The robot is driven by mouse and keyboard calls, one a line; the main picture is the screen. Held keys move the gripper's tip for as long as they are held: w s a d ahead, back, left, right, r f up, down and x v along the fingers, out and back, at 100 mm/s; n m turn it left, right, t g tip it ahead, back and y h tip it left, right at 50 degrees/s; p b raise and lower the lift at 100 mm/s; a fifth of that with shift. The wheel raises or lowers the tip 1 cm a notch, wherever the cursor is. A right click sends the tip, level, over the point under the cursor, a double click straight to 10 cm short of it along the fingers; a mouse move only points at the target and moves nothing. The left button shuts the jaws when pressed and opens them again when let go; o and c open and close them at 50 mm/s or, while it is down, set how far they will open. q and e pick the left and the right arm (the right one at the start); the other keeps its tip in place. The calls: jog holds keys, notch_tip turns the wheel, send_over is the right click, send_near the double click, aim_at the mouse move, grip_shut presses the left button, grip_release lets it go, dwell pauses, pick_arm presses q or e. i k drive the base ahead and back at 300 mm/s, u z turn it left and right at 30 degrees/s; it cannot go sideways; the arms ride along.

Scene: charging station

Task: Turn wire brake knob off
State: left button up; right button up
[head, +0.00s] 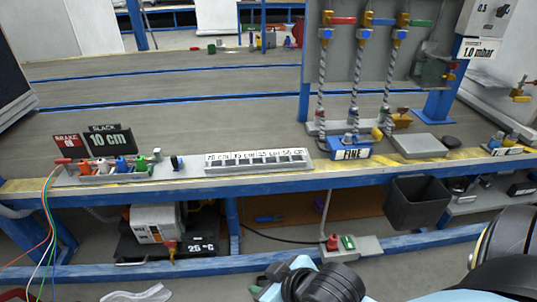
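A red sign reading "BRAKE" (66,145) stands at the left end of the bench, beside a black "SLACK 10 cm" display (107,141). In front of them is a grey strip (97,177) with several small coloured clips or knobs. A small dark blue-black knob (178,163) stands at its right end. I cannot tell which of these is the wire brake knob or how it is turned. My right gripper (266,284) is low at the bottom middle, in front of the bench and well apart from the strip. Its fingers are largely hidden. My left gripper is not visible.
A long labelled tray (258,161) lies on the bench mid-front. Three twisted cables (355,85) hang from a blue frame above a "FINE" block (352,154). A black bin (417,203) hangs at the front edge. Coloured wires (48,215) hang at the left.

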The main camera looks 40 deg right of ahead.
aim_at(65, 161)
jog(key=k, duration=0.4)
jog(key=u, duration=0.8)
jog(key=i, duration=1.2)
jog(key=z, duration=0.6)
jog(key=i, duration=0.35)
jog(key=z, duration=1.05)
jog(key=i, duration=0.55)
jog(key=u, duration=2.05)
